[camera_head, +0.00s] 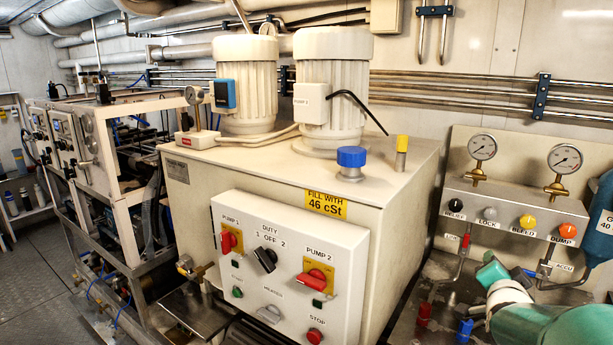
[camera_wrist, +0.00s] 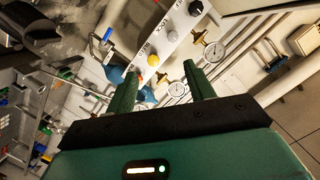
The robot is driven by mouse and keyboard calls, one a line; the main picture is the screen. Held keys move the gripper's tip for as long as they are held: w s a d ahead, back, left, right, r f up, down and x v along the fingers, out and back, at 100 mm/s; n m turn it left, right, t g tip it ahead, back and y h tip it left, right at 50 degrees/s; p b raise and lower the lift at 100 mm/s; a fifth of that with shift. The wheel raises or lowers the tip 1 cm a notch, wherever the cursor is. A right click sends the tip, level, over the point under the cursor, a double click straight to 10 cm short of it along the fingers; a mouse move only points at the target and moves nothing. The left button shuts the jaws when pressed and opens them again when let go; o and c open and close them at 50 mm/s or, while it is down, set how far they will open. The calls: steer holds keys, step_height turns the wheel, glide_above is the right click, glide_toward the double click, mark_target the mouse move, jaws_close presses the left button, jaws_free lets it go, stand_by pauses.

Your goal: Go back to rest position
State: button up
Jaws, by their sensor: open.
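My gripper (camera_wrist: 160,70) shows in the wrist view with its two green fingers spread apart. Nothing is held between them. Beyond the fingers, the valve panel (camera_wrist: 172,32) with its coloured knobs and gauges appears tilted. I cannot tell the exact distance from the fingertips to it. In the head view my green and white arm is at the lower right, in front of the same valve panel (camera_head: 512,208).
A large cream pump cabinet (camera_head: 400,170) with two motors fills the middle of the head view. Its switch box (camera_head: 290,245) faces me. A blue cylinder (camera_head: 603,225) stands at the right edge. Metal frame equipment (camera_head: 100,165) is at left, beside open floor (camera_head: 45,265).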

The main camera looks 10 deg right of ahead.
steer(key=s+a+f+n+g+y, duration=0.1)
steer(key=s+a+n+y, duration=0.15)
steer(key=a, duration=0.65)
steer(key=s+a+n+g+y, duration=0.1)
steer(key=a+n+g+y, duration=0.2)
steer(key=a, duration=0.6)
steer(key=s+a+f+n+g+y, duration=0.2)
steer(key=s+a+n+g+y, duration=0.1)
steer(key=s+a+n, duration=0.6)
steer(key=s+a, duration=0.4)
steer(key=s, duration=0.1)
steer(key=shift+s+a+f+g, duration=0.15)
steer(key=shift+f+g, duration=0.15)
steer(key=shift+f, duration=0.05)
